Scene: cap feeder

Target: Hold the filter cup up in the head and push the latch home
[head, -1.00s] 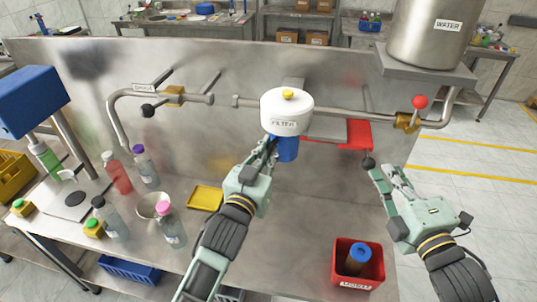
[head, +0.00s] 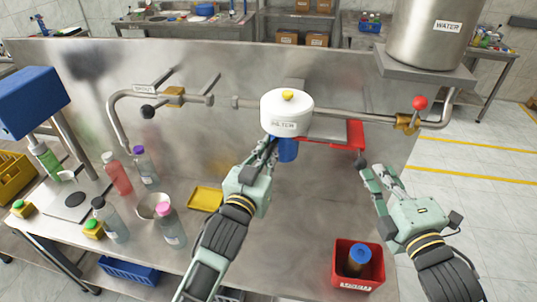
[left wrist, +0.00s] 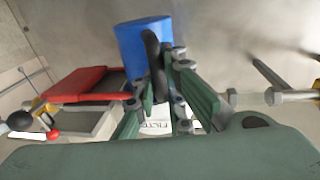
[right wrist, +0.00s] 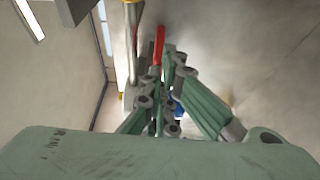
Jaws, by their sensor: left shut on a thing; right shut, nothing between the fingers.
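The white filter head (head: 287,113) hangs on the pipe. The blue filter cup (head: 288,149) is directly under it, upright; whether it is fully seated is hidden. My left gripper (head: 270,146) is shut on the cup's dark handle, which shows between the fingers in the left wrist view (left wrist: 154,58). The red latch (head: 356,133), with a dark knob (head: 360,161) below its right end, sits right of the head. My right gripper (head: 369,171) is shut and empty beside the knob; contact is unclear. The red latch also shows beyond its fingers in the right wrist view (right wrist: 158,46).
A red valve ball (head: 420,102) is on the pipe at right, below the water tank (head: 428,35). A red bin (head: 343,270) holding a blue-topped cartridge stands front right. A yellow tray (head: 205,198) and several bottles are at left. The table's middle is clear.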

